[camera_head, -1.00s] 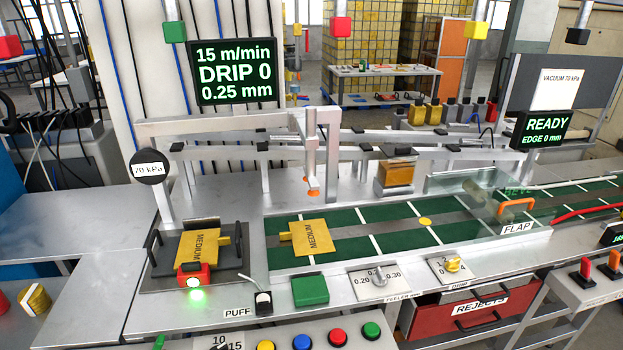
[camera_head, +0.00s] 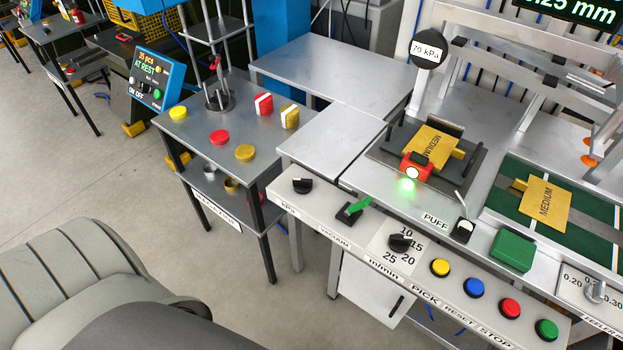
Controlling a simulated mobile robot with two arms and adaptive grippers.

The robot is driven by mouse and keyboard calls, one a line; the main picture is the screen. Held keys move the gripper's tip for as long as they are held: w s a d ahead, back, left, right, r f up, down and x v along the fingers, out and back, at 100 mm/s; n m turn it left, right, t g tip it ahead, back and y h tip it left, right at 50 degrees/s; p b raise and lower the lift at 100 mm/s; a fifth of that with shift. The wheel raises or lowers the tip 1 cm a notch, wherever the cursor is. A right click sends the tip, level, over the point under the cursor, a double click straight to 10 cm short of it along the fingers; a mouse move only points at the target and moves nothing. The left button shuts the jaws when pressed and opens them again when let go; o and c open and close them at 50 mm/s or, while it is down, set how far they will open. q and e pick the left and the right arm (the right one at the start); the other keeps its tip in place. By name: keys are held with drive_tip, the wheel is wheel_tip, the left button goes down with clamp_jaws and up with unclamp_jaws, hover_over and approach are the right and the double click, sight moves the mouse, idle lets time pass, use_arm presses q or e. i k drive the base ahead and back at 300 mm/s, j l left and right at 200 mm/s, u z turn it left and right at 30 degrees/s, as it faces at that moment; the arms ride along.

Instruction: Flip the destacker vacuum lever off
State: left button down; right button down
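The vacuum lever (camera_head: 357,206) has a green handle on a black base. It sits on the front panel, above the label "VACUUM", and its handle slants up to the right. The destacker (camera_head: 378,154) holds a yellow sheet marked "MEDIUM" (camera_head: 433,146), with a red unit (camera_head: 415,168) showing a lit green lamp in front. A round gauge (camera_head: 428,48) above it reads 70 kPa. Neither of my grippers is in view.
A black kPa knob (camera_head: 303,186) is left of the lever, and a speed dial (camera_head: 400,243) is right of it. Yellow, blue, red and green buttons (camera_head: 473,287) follow along the panel. A small side table (camera_head: 200,133) carries coloured lids.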

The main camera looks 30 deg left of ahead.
sight(353, 208)
drive_tip(key=u, duration=0.7)
